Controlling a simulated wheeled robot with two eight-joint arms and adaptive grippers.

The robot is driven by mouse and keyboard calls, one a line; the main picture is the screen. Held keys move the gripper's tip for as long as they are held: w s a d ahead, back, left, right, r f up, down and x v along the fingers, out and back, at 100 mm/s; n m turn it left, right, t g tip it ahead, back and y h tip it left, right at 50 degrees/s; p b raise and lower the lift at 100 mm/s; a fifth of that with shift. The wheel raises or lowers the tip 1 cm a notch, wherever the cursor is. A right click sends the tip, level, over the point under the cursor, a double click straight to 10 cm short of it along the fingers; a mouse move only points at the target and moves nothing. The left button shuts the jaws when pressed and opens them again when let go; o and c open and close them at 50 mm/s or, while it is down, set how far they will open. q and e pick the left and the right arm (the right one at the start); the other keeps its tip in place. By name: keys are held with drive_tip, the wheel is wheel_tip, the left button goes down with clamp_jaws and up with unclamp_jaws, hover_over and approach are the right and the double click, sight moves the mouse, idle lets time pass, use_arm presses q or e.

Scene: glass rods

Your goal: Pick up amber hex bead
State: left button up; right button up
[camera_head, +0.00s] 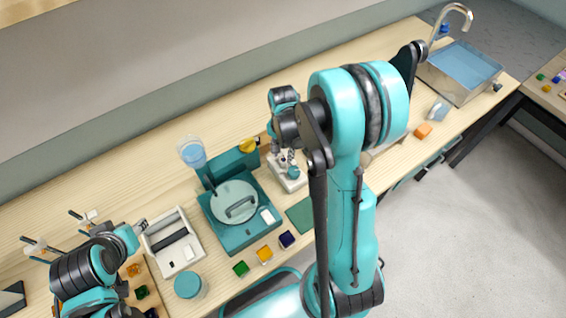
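Several small amber or orange pieces show, and I cannot tell which is the hex bead. One amber piece (133,269) lies on the wooden tray at the lower left, beside a green piece (142,292). Another amber piece (265,253) sits between a green and a dark purple one at the counter's front. An orange block (423,130) lies farther right. My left gripper (140,225) is near the white device, close above the tray; its fingers are too small to read. My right arm fills the middle; a dark end part (408,60) shows, with its finger state unclear.
A teal device (237,236) with a round plate stands mid-counter. A white device (172,243) and a teal-lidded jar (188,286) are left of it. A microscope (288,178) stands partly behind my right arm. A sink (462,70) is at the right.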

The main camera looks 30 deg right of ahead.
sight(283, 159)
wheel_tip(283, 159, down, 3)
drive_tip(key=shift+f+b, duration=0.2)
drive_tip(key=shift+b, duration=0.1)
clamp_jaws()
drive_tip(key=shift+r, duration=0.2)
wheel_tip(283, 159, up, 4)
drive_tip(key=shift+r+p, duration=0.2)
drive_tip(key=shift+p, duration=0.5)
drive_tip(key=s+d+r+p, duration=0.1)
drive_tip(key=s+d+r, duration=0.4)
drive_tip(key=d, duration=0.5)
drive_tip(key=shift+d+r+p, duration=0.25)
drive_tip(key=shift+r+p, duration=0.05)
drive_tip(key=shift+r, duration=0.35)
